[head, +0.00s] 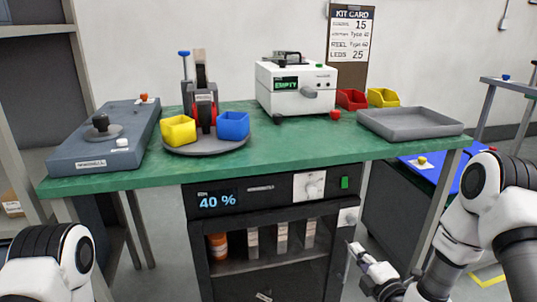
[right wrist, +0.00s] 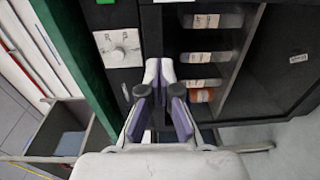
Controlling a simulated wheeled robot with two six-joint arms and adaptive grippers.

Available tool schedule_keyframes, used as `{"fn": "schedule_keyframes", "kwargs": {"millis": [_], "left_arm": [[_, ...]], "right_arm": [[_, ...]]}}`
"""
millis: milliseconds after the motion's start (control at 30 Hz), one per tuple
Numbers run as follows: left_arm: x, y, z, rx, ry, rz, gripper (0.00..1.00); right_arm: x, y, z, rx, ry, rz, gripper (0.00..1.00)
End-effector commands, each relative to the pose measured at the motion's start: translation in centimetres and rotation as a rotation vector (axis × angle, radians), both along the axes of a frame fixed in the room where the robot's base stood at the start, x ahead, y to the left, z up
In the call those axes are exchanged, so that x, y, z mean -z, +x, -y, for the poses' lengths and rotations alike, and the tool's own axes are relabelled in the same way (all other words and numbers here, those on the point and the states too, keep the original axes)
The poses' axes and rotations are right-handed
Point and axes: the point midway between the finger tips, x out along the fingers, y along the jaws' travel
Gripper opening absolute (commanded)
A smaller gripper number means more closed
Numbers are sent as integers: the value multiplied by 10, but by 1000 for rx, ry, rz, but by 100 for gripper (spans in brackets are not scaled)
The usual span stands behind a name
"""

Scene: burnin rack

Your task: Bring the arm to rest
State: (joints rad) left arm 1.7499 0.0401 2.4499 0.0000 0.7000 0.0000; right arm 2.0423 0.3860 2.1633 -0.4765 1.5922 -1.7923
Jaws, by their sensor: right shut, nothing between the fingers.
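My right gripper (head: 362,262) is in front of the right side of the black cabinet (head: 270,283) under the green table, below the table top. In the right wrist view the right gripper (right wrist: 162,88) is shut with nothing between its fingers, and the cabinet's dial panel (right wrist: 122,46) is beyond it. Whether the fingertips touch the cabinet I cannot tell. My right arm comes in from the right edge. A white and black link of my left arm shows at the lower left; the left gripper is not in view.
The green table (head: 300,155) holds a grey device (head: 75,152), a yellow bin (head: 178,130), a blue bin (head: 232,125), a white tester (head: 296,85) and a grey tray (head: 410,122). The cabinet's open shelf holds an orange bottle (head: 217,245) and several labelled cylinders. A blue-topped stand is at right.

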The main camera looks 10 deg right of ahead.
Motion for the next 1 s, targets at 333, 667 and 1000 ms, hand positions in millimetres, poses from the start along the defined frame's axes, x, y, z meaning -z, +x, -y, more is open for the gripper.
{"fn": "schedule_keyframes", "kwargs": {"millis": [333,667,1000], "left_arm": [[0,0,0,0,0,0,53],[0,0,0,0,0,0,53],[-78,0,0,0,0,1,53]], "right_arm": [[199,-158,-72,96,296,-853,0],[244,-314,-54,1036,931,-1331,0],[167,-334,-51,1360,1152,-1278,0]]}}
